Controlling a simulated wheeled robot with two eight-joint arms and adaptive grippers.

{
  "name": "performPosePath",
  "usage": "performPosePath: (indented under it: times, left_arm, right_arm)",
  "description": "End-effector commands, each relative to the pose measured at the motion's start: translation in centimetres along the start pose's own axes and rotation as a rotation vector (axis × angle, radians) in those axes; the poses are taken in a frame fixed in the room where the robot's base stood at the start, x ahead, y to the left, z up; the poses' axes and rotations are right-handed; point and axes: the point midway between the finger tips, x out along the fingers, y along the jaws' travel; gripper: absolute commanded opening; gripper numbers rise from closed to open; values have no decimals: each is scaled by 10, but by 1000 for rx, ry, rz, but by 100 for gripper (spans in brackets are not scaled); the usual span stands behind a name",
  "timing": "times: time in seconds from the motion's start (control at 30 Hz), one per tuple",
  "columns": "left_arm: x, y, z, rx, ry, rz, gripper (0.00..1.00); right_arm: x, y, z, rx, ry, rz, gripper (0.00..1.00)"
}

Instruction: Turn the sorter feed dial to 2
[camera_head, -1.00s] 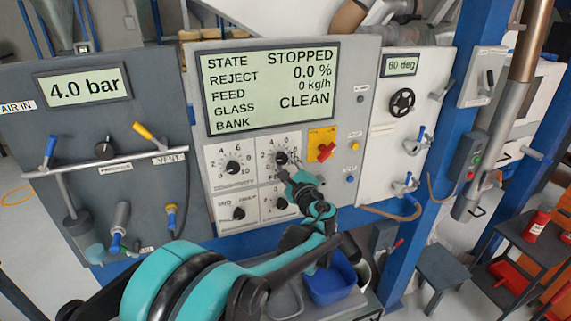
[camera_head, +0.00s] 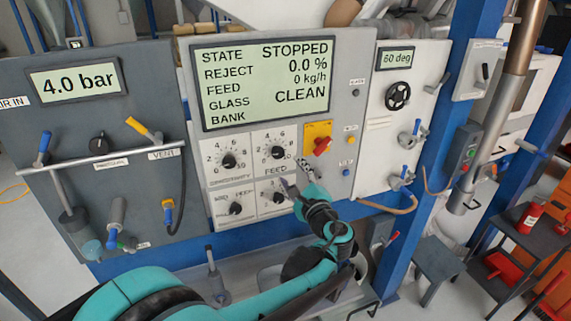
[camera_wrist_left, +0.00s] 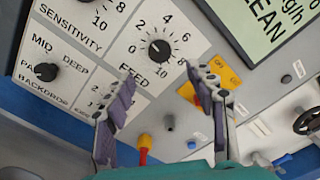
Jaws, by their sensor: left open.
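The feed dial (camera_head: 277,152) is a black round knob on a white scale, upper right of the dials under the big screen. It also shows in the left wrist view (camera_wrist_left: 158,49), just beyond and between my fingertips. Its exact setting is too small to read surely. My left gripper (camera_head: 297,175) is open and empty, just below and right of the dial, its fingers pointing at the panel. In the wrist view its two purple-padded fingers (camera_wrist_left: 160,75) stand apart, not touching the knob. My right gripper is not in view.
The screen (camera_head: 264,85) reads STOPPED, feed 0 kg/h. A sensitivity dial (camera_head: 229,160) sits left of the feed dial. A red switch on a yellow plate (camera_head: 321,145) sits close to its right. A backdrop knob (camera_head: 235,208) and another knob lie below.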

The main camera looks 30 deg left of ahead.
Motion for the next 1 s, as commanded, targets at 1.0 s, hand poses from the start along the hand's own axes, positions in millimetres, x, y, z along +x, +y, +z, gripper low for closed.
performPosePath:
  times: [1.0]
  left_arm:
    - [-44, 56, 4, -228, 105, 190, 56]
  right_arm:
    - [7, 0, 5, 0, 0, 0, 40]
